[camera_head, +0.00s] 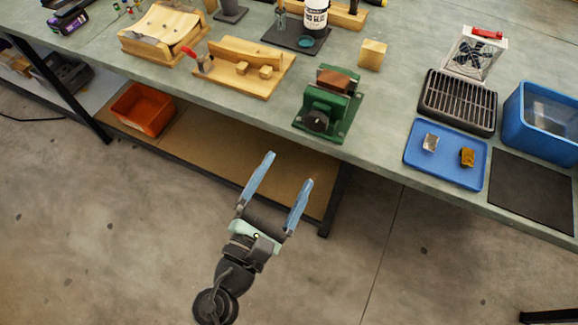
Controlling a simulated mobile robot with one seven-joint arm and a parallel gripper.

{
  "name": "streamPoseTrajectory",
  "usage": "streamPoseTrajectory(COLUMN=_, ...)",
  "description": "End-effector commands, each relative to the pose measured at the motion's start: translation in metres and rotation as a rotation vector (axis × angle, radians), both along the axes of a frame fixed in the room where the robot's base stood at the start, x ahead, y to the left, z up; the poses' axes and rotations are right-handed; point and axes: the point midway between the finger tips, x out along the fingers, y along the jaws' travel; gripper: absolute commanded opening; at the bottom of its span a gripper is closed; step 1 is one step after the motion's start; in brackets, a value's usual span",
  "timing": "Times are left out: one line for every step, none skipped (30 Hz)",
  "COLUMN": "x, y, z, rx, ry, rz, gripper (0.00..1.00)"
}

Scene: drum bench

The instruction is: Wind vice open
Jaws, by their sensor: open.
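The green vice (329,107) stands on the bench near its front edge, right of the middle of the view. A dark round knob (316,121) is on its front, facing the bench edge. A brown block (333,82) shows at the top of the vice, and I cannot tell whether the jaws grip it. My gripper (291,168) is open and empty, its two blue fingers apart. In the picture it is below and left of the vice, in front of the bench, and touches nothing that I can see.
A wooden fixture with a red handle (243,69) lies left of the vice, and a wooden block (372,54) behind it. A blue tray (446,155) with two small pieces and a black grate (458,101) are to the right. An orange bin (143,108) sits on the lower shelf.

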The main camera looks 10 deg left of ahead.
Motion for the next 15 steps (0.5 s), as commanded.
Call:
streamPoseTrajectory(x=0.0001, y=0.0, z=-0.0007, rx=0.029, ry=-0.01, rz=0.0, gripper=0.93)
streamPoseTrajectory(x=0.0, y=0.0, z=-0.001, rx=0.058, ry=-0.019, rz=0.0, gripper=0.93)
streamPoseTrajectory(x=-0.0001, y=0.0001, z=-0.0016, rx=0.11, ry=-0.037, rz=0.0, gripper=0.93)
streamPoseTrajectory(x=-0.0002, y=0.0001, z=-0.0021, rx=0.159, ry=-0.053, rz=0.0, gripper=0.93)
streamPoseTrajectory(x=-0.0004, y=0.0002, z=-0.0025, rx=0.218, ry=-0.071, rz=-0.001, gripper=0.93)
streamPoseTrajectory(x=-0.0005, y=0.0003, z=-0.003, rx=0.306, ry=-0.1, rz=0.0, gripper=0.93)
streamPoseTrajectory(x=-0.0006, y=0.0004, z=-0.0033, rx=0.378, ry=-0.124, rz=0.0, gripper=0.93)
streamPoseTrajectory(x=-0.0009, y=0.0004, z=-0.0036, rx=0.453, ry=-0.148, rz=0.0, gripper=0.93)
streamPoseTrajectory(x=-0.001, y=0.0006, z=-0.004, rx=0.555, ry=-0.182, rz=0.0, gripper=0.93)
streamPoseTrajectory(x=-0.0012, y=0.0007, z=-0.0042, rx=0.631, ry=-0.207, rz=0.0, gripper=0.93)
streamPoseTrajectory(x=-0.0015, y=0.0008, z=-0.0043, rx=0.709, ry=-0.232, rz=0.001, gripper=0.93)
streamPoseTrajectory(x=-0.0017, y=0.0009, z=-0.0044, rx=0.812, ry=-0.266, rz=0.001, gripper=0.93)
streamPoseTrajectory(x=-0.002, y=0.001, z=-0.0046, rx=0.888, ry=-0.29, rz=0.001, gripper=0.93)
streamPoseTrajectory(x=-0.0022, y=0.0011, z=-0.005, rx=0.966, ry=-0.315, rz=0.001, gripper=0.93)
streamPoseTrajectory(x=-0.0024, y=0.0012, z=-0.0052, rx=1.068, ry=-0.348, rz=0.001, gripper=0.93)
